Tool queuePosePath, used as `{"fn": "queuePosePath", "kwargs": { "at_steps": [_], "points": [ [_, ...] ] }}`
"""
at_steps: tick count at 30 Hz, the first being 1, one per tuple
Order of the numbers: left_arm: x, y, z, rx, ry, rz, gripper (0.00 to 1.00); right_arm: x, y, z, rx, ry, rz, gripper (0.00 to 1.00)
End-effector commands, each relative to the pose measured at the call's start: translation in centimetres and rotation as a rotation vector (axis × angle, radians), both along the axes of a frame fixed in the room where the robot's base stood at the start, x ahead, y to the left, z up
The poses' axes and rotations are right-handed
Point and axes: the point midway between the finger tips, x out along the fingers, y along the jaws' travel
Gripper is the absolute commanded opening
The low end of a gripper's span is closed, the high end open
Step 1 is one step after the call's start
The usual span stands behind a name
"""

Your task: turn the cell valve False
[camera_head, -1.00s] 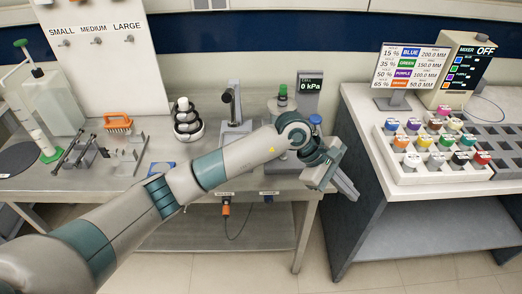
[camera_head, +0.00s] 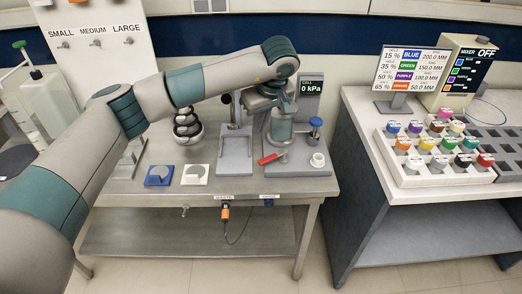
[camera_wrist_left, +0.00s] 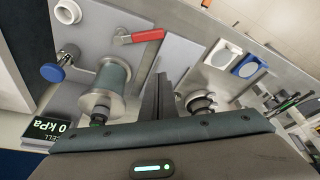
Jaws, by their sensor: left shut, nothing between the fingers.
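The cell valve has a red lever handle (camera_head: 270,158) low on the front of the cell stand. In the left wrist view the red handle (camera_wrist_left: 142,36) lies at the top, clear of my fingers. The cell's grey cylinder (camera_head: 281,126) stands behind it, and also shows in the wrist view (camera_wrist_left: 112,78). My left gripper (camera_wrist_left: 158,80) is shut and empty, between the cylinder and the dark-ringed column, touching neither handle nor knob. In the head view my wrist covers the cell's top. The right gripper is not in view.
A blue knob (camera_head: 315,122) and a white cup fitting (camera_head: 318,160) stand right of the cell. The cell display (camera_head: 311,86) reads 0 kPa. A press-like stand (camera_head: 234,150) is left of the cell. Blue and white pads (camera_head: 159,176) lie further left.

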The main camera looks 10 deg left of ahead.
Motion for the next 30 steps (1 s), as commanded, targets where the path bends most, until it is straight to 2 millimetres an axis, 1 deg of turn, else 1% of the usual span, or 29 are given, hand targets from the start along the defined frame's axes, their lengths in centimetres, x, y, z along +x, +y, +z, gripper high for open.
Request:
{"fn": "queuePosePath", "kwargs": {
  "at_steps": [5,10,14,17,26,30],
  "points": [
    [0.0,0.0,-0.3,-0.001,0.001,0.000,0.00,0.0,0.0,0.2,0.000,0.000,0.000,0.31],
    [0.3,0.3,-1.3,-0.003,0.002,0.002,0.00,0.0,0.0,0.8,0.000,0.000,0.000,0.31],
    [0.6,0.7,-2.7,-0.002,0.003,0.001,0.00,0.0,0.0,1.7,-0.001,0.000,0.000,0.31],
    [1.0,1.0,-4.2,-0.003,0.004,0.002,0.00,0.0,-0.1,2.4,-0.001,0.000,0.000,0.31],
    [2.2,2.3,-9.3,-0.002,0.005,0.003,0.00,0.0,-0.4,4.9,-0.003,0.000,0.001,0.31],
    [1.0,0.9,-9.1,-0.004,0.003,-0.003,0.00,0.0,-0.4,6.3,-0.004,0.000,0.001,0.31]
  ]
}}
